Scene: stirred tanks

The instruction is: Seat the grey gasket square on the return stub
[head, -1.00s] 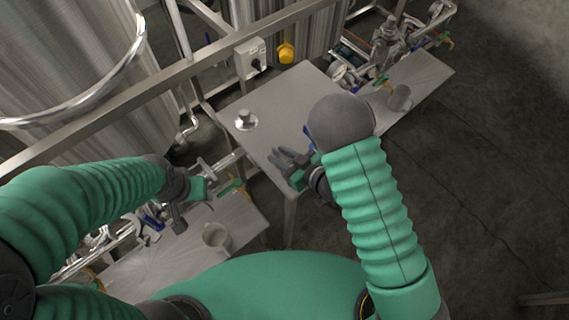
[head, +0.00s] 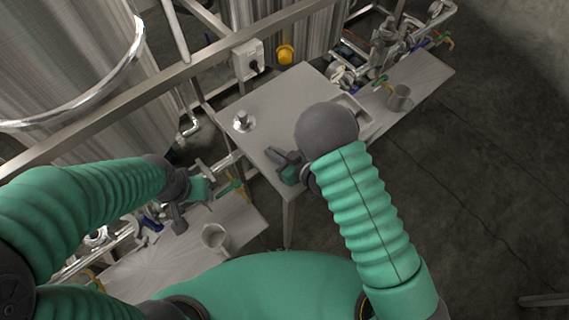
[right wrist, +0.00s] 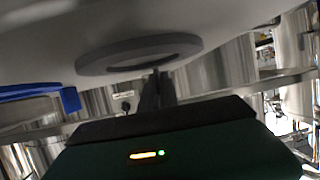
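A short metal stub (head: 243,121), which I take for the return stub, stands upright on the grey table at the left. No gasket can be made out on it. A flat grey ring, the gasket (right wrist: 140,54), shows in the right wrist view against a pale surface. My right gripper (head: 286,157) is low over the table's front edge, right of the stub and apart from it. Its dark fingers (right wrist: 157,88) reach the gasket's edge in the wrist view; whether they grip it is unclear. My left gripper (head: 178,212) is over the lower-left bench, its opening unclear.
The grey table (head: 275,105) is clear around the stub. A pale tray (head: 352,108) is partly hidden behind my right arm. Metal cups stand on the right bench (head: 399,98) and left bench (head: 215,237). A blue part (right wrist: 70,99) shows in the wrist view.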

